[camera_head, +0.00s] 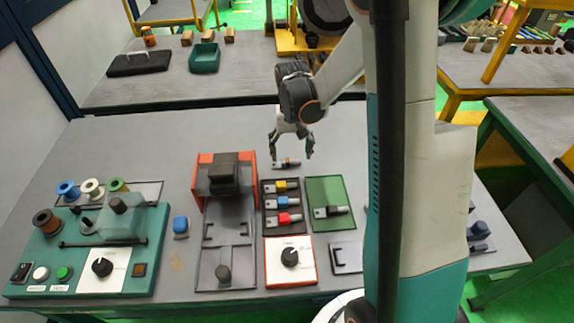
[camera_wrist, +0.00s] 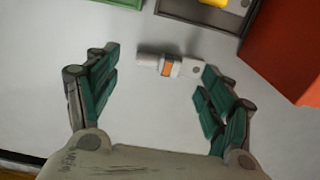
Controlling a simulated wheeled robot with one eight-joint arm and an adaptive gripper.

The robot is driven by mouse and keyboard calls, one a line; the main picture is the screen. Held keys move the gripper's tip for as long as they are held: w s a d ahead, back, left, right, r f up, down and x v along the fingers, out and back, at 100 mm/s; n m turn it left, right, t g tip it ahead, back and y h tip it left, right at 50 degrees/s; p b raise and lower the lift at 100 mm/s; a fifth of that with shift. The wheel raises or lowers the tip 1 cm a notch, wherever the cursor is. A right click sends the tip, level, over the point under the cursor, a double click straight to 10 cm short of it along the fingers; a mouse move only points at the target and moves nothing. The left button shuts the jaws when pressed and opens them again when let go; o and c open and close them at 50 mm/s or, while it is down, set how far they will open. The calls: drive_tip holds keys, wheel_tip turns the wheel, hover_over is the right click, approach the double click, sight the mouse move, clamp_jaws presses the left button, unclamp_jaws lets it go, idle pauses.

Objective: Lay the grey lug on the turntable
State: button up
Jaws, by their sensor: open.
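A pale grey lug with an orange band (camera_wrist: 167,66) lies on the bare table in the wrist view. It also shows in the head view (camera_head: 287,163), just behind the tray of coloured lugs. My gripper (camera_head: 292,152) is open and empty above it, its fingers spread toward the lug's two ends. In the wrist view the right finger is close to the lug's flat end; I cannot tell whether they touch. A dark lug with a grey end (camera_head: 331,211) lies on a green mat (camera_head: 324,187). I cannot tell for certain which part is the turntable.
A black tray (camera_head: 266,209) holds yellow, blue and red lugs. An orange-framed machine (camera_head: 207,190) stands left of it, a knob panel (camera_head: 290,262) in front. A teal winding station (camera_head: 140,262) with spools fills the left. Bare table lies behind and left of my gripper.

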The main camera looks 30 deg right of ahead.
sight(291, 161)
drive_tip(key=f, duration=0.2)
drive_tip(key=f+b, duration=0.1)
drive_tip(key=f, duration=0.1)
drive_tip(key=shift+w+d, duration=0.15)
drive_tip(key=shift+w, duration=0.05)
drive_tip(key=shift+r, duration=0.1)
drive_tip(key=shift+c, duration=0.5)
drive_tip(key=c, duration=1.2)
drive_tip(key=shift+o, duration=0.2)
drive_tip(key=shift+r, duration=0.15)
wheel_tip(291, 161, up, 20)
drive_tip(key=p, duration=0.6)
